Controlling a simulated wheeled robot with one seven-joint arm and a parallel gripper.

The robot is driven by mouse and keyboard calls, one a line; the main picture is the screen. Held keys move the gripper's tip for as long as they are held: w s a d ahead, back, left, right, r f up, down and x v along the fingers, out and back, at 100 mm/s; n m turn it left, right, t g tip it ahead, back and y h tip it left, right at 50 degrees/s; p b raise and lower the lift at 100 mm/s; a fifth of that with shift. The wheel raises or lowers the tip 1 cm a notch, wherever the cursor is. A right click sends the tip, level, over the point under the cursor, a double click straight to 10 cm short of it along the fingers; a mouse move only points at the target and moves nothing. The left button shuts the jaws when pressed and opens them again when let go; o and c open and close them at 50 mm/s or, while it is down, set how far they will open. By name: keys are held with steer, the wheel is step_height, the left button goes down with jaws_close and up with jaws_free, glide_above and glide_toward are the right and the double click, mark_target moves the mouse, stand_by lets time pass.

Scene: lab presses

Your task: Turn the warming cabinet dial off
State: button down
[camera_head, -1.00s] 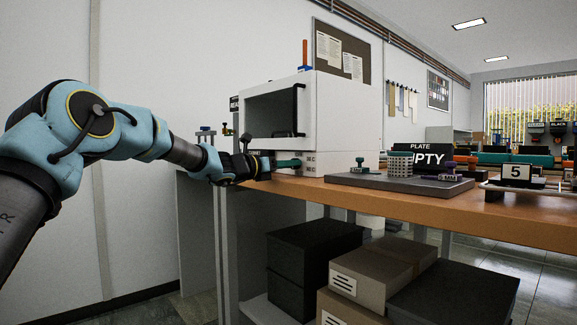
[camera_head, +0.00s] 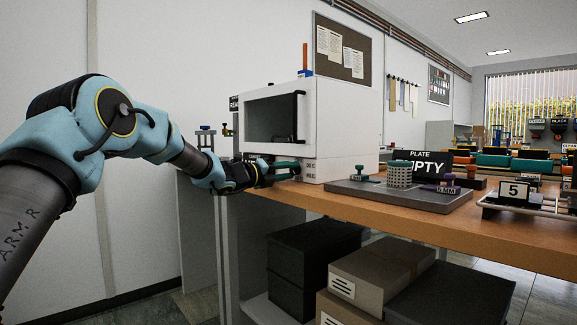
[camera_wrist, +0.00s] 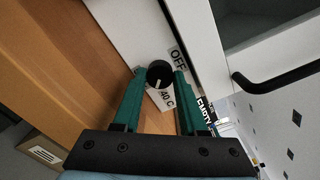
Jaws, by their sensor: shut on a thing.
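The warming cabinet (camera_head: 341,118) is a white box with a dark window at the left end of the bench, also seen in the wrist view (camera_wrist: 196,30). Its round black dial (camera_wrist: 159,73) sits on the lower front panel between an OFF label (camera_wrist: 178,59) and a 40 C label (camera_wrist: 167,98). The dial's white mark is at its lower edge in the wrist view, on the 40 C side. My gripper (camera_wrist: 160,78) has its green fingers shut on the dial, one on each side. In the head view my gripper (camera_head: 290,168) reaches the cabinet's lower front, and the dial is hidden there.
A black door handle (camera_wrist: 275,84) juts out close to my gripper. Boxes (camera_head: 365,275) fill the space below.

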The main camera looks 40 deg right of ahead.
steer(key=n+p, duration=0.2)
steer(key=n, duration=0.1)
steer(key=shift+r+n+p, duration=0.15)
steer(key=shift+n+p, duration=0.2)
steer(key=shift+n, duration=0.05)
steer(key=n+p, duration=0.3)
steer(key=shift+n, duration=0.3)
steer(key=n+p, duration=0.5)
steer(key=n, duration=0.1)
steer(key=n+p, duration=0.3)
steer(key=n, duration=0.1)
steer(key=n+p, duration=0.2)
steer(key=n, duration=0.1)
steer(key=shift+n+p, duration=0.3)
steer(key=shift+p, duration=0.1)
steer(key=n+p, duration=0.1)
steer(key=n, duration=0.1)
steer(key=n+p, duration=0.1)
steer(key=n, duration=0.1)
steer(key=n+p, duration=0.1)
steer(key=shift+f+n, duration=0.25)
steer(key=shift+n, duration=0.15)
